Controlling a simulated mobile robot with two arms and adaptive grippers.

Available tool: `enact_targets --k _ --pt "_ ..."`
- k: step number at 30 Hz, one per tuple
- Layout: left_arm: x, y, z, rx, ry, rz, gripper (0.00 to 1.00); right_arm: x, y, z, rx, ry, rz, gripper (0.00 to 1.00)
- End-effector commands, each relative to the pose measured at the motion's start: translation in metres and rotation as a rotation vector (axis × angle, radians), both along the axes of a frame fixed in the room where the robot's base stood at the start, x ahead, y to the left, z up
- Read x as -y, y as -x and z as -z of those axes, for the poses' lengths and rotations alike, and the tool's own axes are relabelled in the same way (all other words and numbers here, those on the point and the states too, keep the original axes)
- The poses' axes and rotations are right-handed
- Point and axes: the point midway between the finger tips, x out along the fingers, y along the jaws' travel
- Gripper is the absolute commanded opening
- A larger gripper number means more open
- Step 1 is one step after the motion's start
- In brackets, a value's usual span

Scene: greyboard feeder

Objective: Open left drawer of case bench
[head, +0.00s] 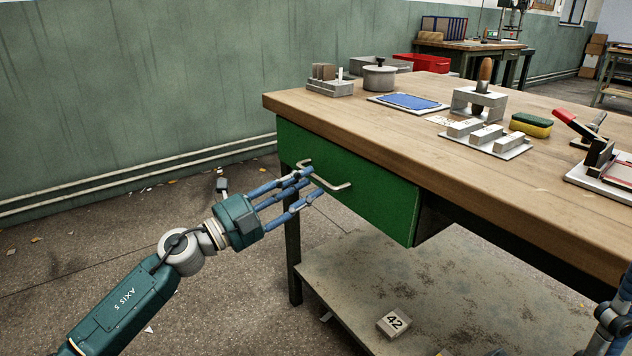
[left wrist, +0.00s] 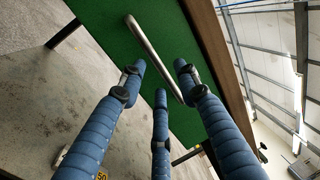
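The case bench (head: 450,160) has a wooden top and a green left drawer (head: 375,205) under its near left corner. The drawer looks shut; no inside shows. A pale metal bar handle (head: 342,187) is on its front. My left gripper (head: 312,183) is at the handle, its three blue fingers spread. In the left wrist view, the handle (left wrist: 150,48) runs slantwise between the fingertips, with fingers on both sides, in front of the green drawer face (left wrist: 100,35). Contact cannot be told. Part of my right gripper (head: 618,312) shows at the right edge; its fingertips are unclear.
A lidded pot (head: 379,77), a blue pad (head: 408,101), a sponge (head: 531,125) and metal fixtures stand on the top. The floor left of the bench is mostly free.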

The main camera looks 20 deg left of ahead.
Motion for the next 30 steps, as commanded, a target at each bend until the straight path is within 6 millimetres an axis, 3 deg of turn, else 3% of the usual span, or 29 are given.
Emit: enact_targets --k 6,18,23,30 --pt "0.015 -0.021 -0.006 0.001 0.001 -0.001 0.32 0.0 0.0 -0.001 0.01 0.001 0.0 0.26" --pt "0.02 -0.026 -0.006 -0.001 0.001 -0.001 0.32 -0.001 0.0 -0.002 0.013 0.002 0.0 0.26" --pt "0.02 -0.026 -0.006 -0.001 0.001 -0.001 0.0 -0.001 0.0 -0.002 0.013 0.002 0.0 0.26" --pt "0.02 -0.026 -0.006 -0.001 0.001 -0.001 0.0 -0.001 0.0 -0.002 0.013 0.002 0.0 0.26"
